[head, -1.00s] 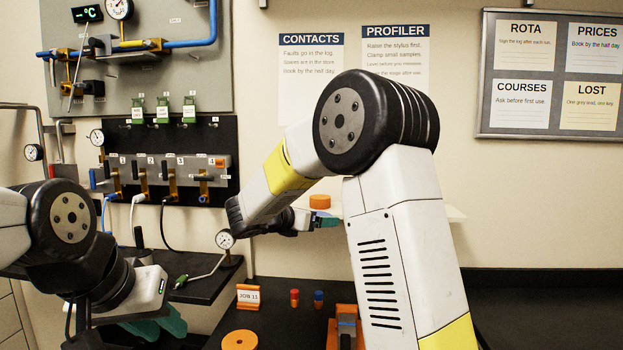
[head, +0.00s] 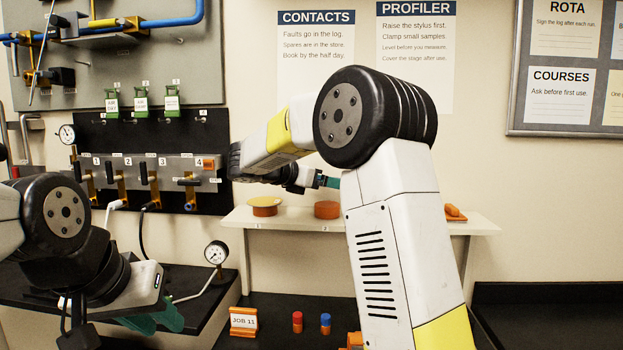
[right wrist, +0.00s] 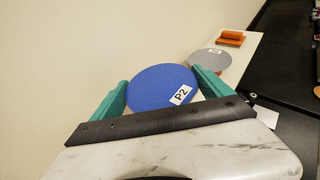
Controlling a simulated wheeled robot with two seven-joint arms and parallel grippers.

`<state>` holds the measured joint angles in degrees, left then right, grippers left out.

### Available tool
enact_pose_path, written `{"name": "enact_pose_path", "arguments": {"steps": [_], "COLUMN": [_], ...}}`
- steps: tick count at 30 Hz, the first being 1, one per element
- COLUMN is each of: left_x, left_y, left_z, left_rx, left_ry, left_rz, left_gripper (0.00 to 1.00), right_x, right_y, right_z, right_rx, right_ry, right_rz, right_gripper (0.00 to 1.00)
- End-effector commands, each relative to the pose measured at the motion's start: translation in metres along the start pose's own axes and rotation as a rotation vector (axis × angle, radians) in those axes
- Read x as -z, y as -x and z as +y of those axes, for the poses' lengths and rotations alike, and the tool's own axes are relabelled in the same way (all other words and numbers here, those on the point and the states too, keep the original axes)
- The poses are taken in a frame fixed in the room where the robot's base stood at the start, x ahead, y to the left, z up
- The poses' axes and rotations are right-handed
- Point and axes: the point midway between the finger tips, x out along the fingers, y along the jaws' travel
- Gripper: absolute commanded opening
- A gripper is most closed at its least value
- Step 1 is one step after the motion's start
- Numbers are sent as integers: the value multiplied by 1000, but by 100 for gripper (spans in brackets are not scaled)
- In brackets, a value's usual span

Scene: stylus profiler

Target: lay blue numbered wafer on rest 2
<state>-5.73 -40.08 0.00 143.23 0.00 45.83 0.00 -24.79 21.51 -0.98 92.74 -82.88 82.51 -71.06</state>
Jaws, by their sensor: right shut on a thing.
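A blue wafer labelled P2 (right wrist: 160,88) lies between the teal fingers of my right gripper (right wrist: 158,92), which is shut on it by its sides. In the head view, the right gripper (head: 328,181) shows just above the orange rest 2 (head: 327,209) on the wall shelf; the wafer is hidden behind my arm there. Rest 2's top looks bare. My left gripper (head: 150,318) hangs low at the left, its teal fingers apart and empty, away from the shelf.
A yellow wafer (head: 264,200) lies on rest 1 of the cream shelf (head: 290,222). A grey wafer (right wrist: 210,62) lies on another rest, with an orange piece (right wrist: 231,37) beyond. A gauge (head: 215,253), a JOB 11 sign (head: 243,321) and red and blue pegs stand below.

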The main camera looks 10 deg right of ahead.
Motion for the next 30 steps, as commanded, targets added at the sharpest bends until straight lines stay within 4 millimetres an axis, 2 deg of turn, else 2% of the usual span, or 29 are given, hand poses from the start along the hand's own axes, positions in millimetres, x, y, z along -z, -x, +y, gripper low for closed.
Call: {"name": "enact_pose_path", "arguments": {"steps": [15,30], "left_x": [0,0], "left_y": [0,0], "left_z": [0,0], "left_rx": [0,0], "left_ry": [0,0], "left_rz": [0,0], "left_gripper": [30,30], "right_x": [2,43], "right_y": [3,-11], "right_z": [0,0], "right_rx": [5,5], "right_ry": [-3,-1], "right_rz": [8,7], "right_gripper": [16,16]}}
